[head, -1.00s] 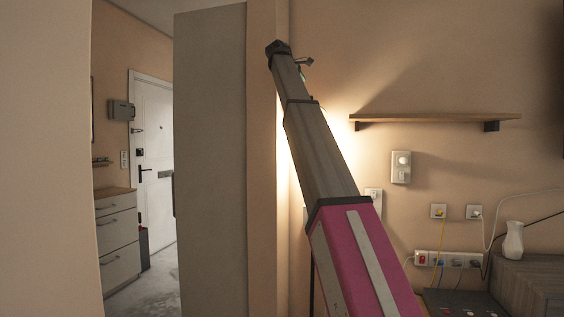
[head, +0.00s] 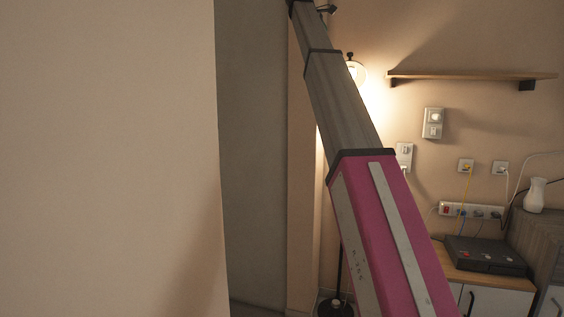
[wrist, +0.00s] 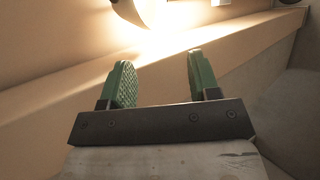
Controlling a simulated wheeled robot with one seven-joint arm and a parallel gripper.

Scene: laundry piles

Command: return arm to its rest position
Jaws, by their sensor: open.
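My gripper (wrist: 163,82) shows in the wrist view with its two green fingers apart and nothing between them. Beyond the fingers are a bright wall and part of a glowing lamp (wrist: 145,12). In the head view my arm, grey with a magenta section, stretches up and away from the lower right to the top edge. The gripper's fingertips cannot be made out in the head view.
A plain wall (head: 105,150) fills the left of the head view. A wall shelf (head: 470,76), a lit floor lamp (head: 355,72), a black device (head: 486,255) on a cabinet and a white vase (head: 535,195) stand to the right.

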